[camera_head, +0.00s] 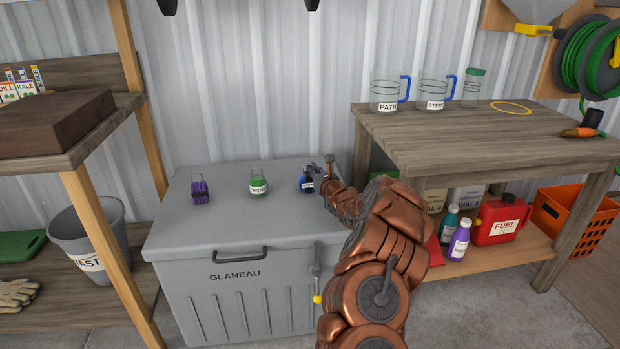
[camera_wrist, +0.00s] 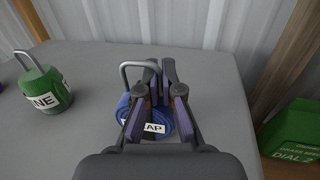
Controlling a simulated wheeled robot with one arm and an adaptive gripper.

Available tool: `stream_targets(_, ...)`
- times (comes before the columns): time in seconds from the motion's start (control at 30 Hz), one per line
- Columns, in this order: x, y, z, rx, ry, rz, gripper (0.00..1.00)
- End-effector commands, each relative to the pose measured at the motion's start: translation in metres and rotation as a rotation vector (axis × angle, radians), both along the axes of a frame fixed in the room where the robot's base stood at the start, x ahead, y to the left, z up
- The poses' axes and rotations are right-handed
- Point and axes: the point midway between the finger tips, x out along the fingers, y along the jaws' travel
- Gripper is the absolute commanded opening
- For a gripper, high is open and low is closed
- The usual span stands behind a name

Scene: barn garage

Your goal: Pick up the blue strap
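The blue strap (camera_head: 305,184) is a small dark-blue roll with a white label, on the right part of the grey chest's lid in the head view. In the wrist view the blue strap (camera_wrist: 124,104) has its label partly covered and a bent metal loop standing up from it. My gripper (camera_head: 328,168) is at the strap's right side in the head view. In the wrist view the fingers of my gripper (camera_wrist: 159,72) are a narrow gap apart over the strap's right part, with one side of the loop between them. Whether they press on it is hidden.
A green twine item (camera_head: 258,183) and a purple item (camera_head: 199,190) stand left of the strap on the grey chest (camera_head: 190,236). A wooden shelf (camera_head: 139,90) is at left. A wooden workbench (camera_head: 440,133) with jugs stands at right. The lid's front is clear.

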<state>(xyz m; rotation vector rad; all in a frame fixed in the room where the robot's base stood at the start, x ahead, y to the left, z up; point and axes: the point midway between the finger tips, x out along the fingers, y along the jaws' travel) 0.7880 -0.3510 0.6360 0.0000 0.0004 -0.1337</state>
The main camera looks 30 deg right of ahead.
Motion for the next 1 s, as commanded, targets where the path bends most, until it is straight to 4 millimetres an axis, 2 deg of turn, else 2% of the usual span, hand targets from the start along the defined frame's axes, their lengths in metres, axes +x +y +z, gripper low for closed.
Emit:
stream_targets(0.17,0.0,0.0,0.011,0.0,-0.003,0.001,0.0)
stream_targets(0.4,0.001,0.001,0.041,-0.001,-0.005,0.001,0.0)
stream_targets(0.67,-0.025,0.008,0.04,0.006,-0.003,0.001,0.0)
stream_targets(1.0,-0.074,0.019,0.045,0.007,-0.004,-0.003,0.0)
